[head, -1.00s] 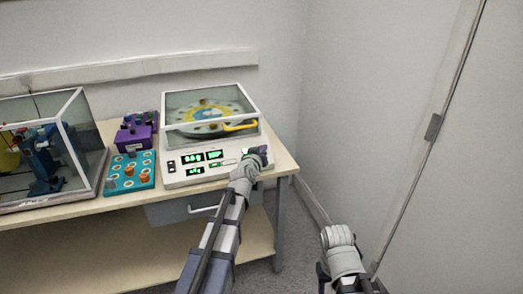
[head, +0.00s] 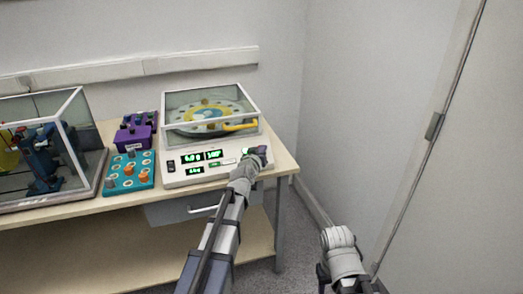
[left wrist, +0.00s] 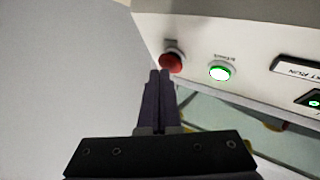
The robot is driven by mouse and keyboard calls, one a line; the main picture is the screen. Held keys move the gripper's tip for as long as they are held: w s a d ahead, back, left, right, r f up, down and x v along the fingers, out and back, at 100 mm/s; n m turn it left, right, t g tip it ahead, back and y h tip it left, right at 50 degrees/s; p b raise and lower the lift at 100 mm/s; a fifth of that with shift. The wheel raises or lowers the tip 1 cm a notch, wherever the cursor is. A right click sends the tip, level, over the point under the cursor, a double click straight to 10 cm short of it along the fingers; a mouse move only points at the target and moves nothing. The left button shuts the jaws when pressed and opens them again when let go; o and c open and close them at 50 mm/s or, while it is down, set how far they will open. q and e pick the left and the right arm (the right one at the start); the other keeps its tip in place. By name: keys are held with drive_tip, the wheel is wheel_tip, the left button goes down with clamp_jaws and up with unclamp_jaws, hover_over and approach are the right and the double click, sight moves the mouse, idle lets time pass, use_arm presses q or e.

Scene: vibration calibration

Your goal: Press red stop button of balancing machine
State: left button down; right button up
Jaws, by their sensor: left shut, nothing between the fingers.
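The balancing machine (head: 176,180) stands at the right end of the table, with a white front panel and green displays. In the left wrist view its red stop button (left wrist: 172,62) is a round red cap on the panel. In the head view the button is hidden by my left gripper (head: 258,152), which is over the panel's right end. The left wrist view shows my left gripper (left wrist: 159,73) shut and empty, its dark fingertips right by the button's lower left edge. I cannot tell whether they touch it.
A green-lit button (left wrist: 220,72) is beside the red one. The machine's clear cover (head: 210,92) encloses a disc (head: 205,115). A teal tray (head: 130,186), a purple block (head: 134,139) and a glass-sided enclosure (head: 84,130) stand to the left. The floor at right is clear.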

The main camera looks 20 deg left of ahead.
use_arm(q)
drive_tip(key=shift+w+a+f, duration=0.1)
drive_tip(key=shift+w+f, duration=0.05)
drive_tip(key=shift+f, duration=0.05)
drive_tip(key=shift+r, duration=0.1)
idle(0.5)
drive_tip(key=shift+s+d+r+p, duration=0.3)
drive_tip(key=shift+s+r+p, duration=0.15)
drive_tip(key=shift+r, duration=0.05)
drive_tip(key=s+r+p, duration=0.1)
drive_tip(key=s+d+r+p, duration=0.1)
drive_tip(key=d+r+p, duration=0.1)
drive_tip(key=shift+s+r+p, duration=0.35)
drive_tip(key=shift+s, duration=0.05)
idle(0.7)
